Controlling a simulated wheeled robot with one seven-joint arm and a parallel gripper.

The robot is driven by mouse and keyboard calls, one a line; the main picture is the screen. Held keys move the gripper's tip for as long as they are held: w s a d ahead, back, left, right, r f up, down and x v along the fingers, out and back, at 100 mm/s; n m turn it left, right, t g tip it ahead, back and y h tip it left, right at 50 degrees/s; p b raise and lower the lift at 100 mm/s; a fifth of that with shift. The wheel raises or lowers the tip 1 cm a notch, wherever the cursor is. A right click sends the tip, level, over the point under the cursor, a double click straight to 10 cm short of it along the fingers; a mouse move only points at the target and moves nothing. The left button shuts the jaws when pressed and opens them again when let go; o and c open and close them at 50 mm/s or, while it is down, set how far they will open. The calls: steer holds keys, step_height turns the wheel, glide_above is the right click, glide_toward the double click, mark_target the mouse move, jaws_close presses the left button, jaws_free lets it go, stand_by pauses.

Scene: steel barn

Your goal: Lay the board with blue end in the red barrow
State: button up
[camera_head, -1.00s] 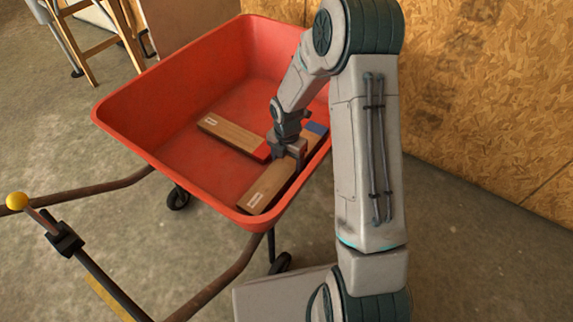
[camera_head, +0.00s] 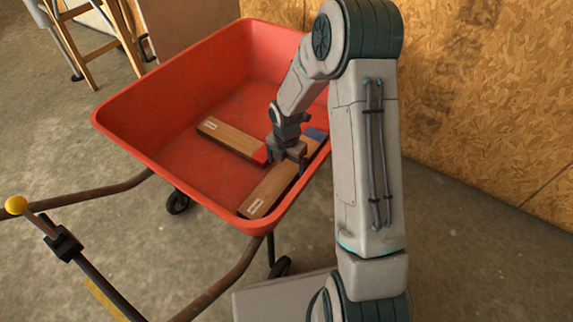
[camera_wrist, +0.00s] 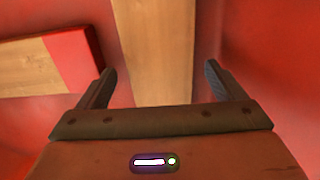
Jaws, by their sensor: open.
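The board with blue end (camera_head: 268,190) lies inside the red barrow (camera_head: 170,140), along its right side. Its blue end (camera_head: 315,134) points to the far right and a white label marks its near end. My gripper (camera_head: 287,163) is over the middle of this board, jaws open. In the wrist view the board (camera_wrist: 155,45) runs between the two spread fingers (camera_wrist: 160,75), with a gap on each side. My gripper hides part of the board in the head view.
A second board with a red end (camera_head: 230,139) lies in the barrow to the left; its red end (camera_wrist: 72,55) is close to my left finger in the wrist view. A chipboard wall (camera_head: 480,90) stands at right, a wooden stool (camera_head: 85,35) at back left.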

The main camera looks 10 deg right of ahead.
step_height(320, 180, up, 11)
steer(key=p, duration=0.3)
steer(key=shift+p, duration=0.4)
step_height(320, 180, up, 15)
steer(key=m+p, duration=0.6)
steer(key=p, duration=0.2)
glide_above(286, 169)
steer(key=s+d, duration=0.1)
steer(key=s, duration=0.3)
steer(key=s+r+m+t+p, duration=0.1)
steer(key=s+r+m+p, duration=0.5)
steer(key=r, duration=0.5)
steer(key=s+d+r+m+t+p, duration=0.1)
steer(key=s+r+m+p, duration=0.5)
steer(key=r, duration=0.5)
steer(key=s+d+r+m+p, duration=0.1)
steer(key=s+r+m+p, duration=0.4)
steer(key=r+m+p, duration=0.3)
step_height(286, 169, up, 3)
steer(key=shift+s+f+m+t+p, duration=0.1)
steer(key=shift+s+m+t+p, duration=0.3)
steer(key=shift+p, duration=0.5)
